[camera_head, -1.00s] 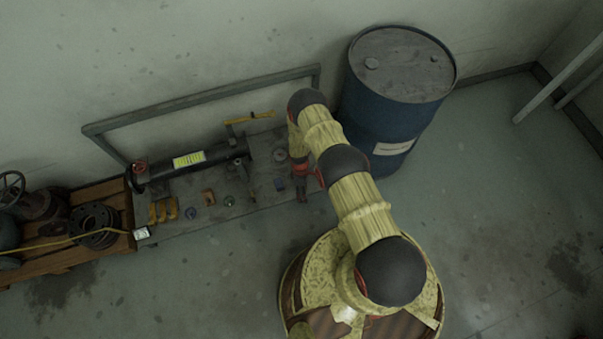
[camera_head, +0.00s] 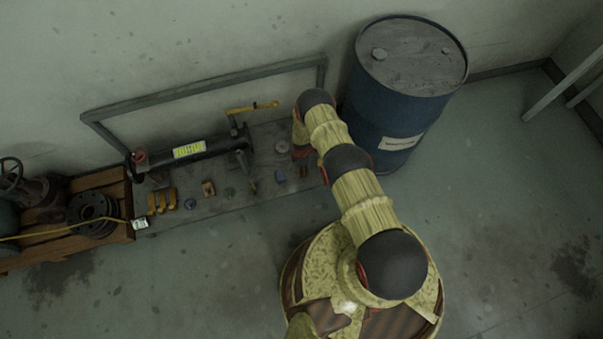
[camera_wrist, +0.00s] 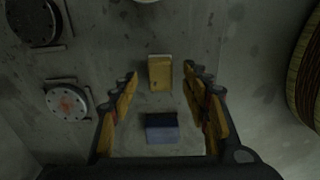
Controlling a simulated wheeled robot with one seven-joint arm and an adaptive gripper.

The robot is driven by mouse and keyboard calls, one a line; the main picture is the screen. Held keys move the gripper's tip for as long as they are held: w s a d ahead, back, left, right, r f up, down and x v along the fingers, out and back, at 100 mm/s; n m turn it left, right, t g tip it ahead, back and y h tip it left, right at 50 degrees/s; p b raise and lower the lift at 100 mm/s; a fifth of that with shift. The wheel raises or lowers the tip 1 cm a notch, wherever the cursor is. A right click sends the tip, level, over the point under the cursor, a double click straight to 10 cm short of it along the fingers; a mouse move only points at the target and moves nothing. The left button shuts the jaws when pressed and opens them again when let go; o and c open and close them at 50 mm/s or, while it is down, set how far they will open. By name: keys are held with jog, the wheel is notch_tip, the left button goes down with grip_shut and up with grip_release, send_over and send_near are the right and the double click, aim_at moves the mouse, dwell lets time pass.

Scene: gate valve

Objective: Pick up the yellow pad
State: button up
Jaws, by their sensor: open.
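The yellow pad (camera_wrist: 160,73) lies on the grey bench top in the wrist view, a small upright rectangle with a pale top edge. My gripper (camera_wrist: 161,78) is open, one finger to each side of the pad, with visible gaps between; I cannot tell the height left above it. A blue block with a dark top (camera_wrist: 161,128) lies nearer the palm, between the fingers. In the head view my gripper (camera_head: 300,152) is over the bench's right part, mostly hidden by my arm; I cannot pick out the pad there.
Two round flanges (camera_wrist: 67,102) lie left of the fingers. In the head view, a black pipe with a yellow-green label (camera_head: 188,150), a yellow lever (camera_head: 252,108) and several small pieces occupy the bench (camera_head: 235,208). A blue drum (camera_head: 400,100) stands close right.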

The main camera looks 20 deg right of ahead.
notch_tip(320, 180, down, 2)
jog(key=shift+f+b, duration=0.25)
jog(key=shift+b, duration=0.1)
jog(key=c, duration=0.3)
grip_shut()
